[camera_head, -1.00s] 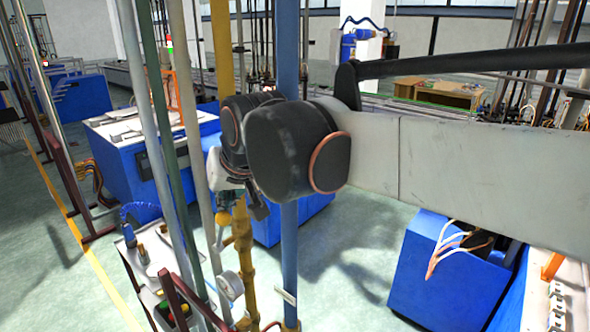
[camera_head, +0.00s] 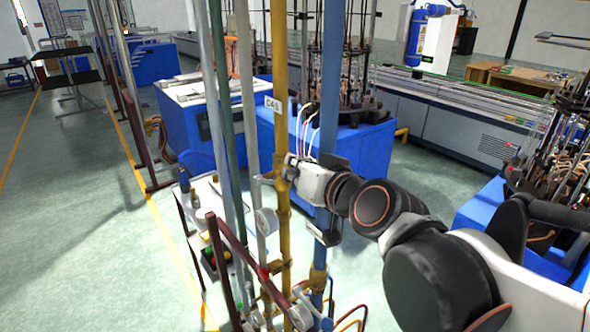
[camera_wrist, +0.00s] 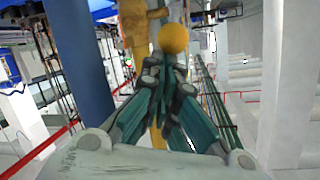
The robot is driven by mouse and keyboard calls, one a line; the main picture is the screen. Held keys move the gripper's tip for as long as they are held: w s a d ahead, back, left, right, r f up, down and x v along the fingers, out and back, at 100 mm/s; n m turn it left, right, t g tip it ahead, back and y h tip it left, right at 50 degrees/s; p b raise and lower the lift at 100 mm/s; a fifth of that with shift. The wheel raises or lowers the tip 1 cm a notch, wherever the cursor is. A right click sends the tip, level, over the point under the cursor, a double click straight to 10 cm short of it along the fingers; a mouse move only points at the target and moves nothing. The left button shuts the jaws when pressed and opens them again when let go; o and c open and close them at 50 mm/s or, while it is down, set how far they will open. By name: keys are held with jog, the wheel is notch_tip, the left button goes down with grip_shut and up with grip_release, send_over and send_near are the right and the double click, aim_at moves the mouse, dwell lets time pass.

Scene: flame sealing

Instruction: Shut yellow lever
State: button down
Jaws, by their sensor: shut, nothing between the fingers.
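The yellow pipe (camera_head: 281,120) with a GAS label stands upright in the middle of the head view. A short yellowish lever (camera_head: 265,179) sticks out to the left of it at about wrist height. In the wrist view a round yellow knob (camera_wrist: 173,39), apparently the lever's end, shows just beyond my fingertips. My gripper (camera_wrist: 166,75) is shut and empty, its tips close under the knob in the picture. I cannot tell whether they touch. In the head view my wrist is right beside the yellow pipe, and the fingertips are hard to make out.
A blue pipe (camera_head: 329,90) stands close right of the yellow one and also shows in the wrist view (camera_wrist: 78,65). Grey and green pipes stand to the left. Open floor lies left.

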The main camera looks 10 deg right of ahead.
notch_tip(320, 180, down, 6)
jog(key=s+b, duration=0.1)
jog(key=s, duration=0.1)
jog(key=shift+d+b, duration=0.35)
jog(key=shift+d, duration=0.05)
dwell(0.4)
jog(key=shift+s, duration=0.1)
jog(key=r+v, duration=0.1)
jog(key=v, duration=0.6)
jog(key=shift+d, duration=0.2)
dwell(0.4)
dwell(0.4)
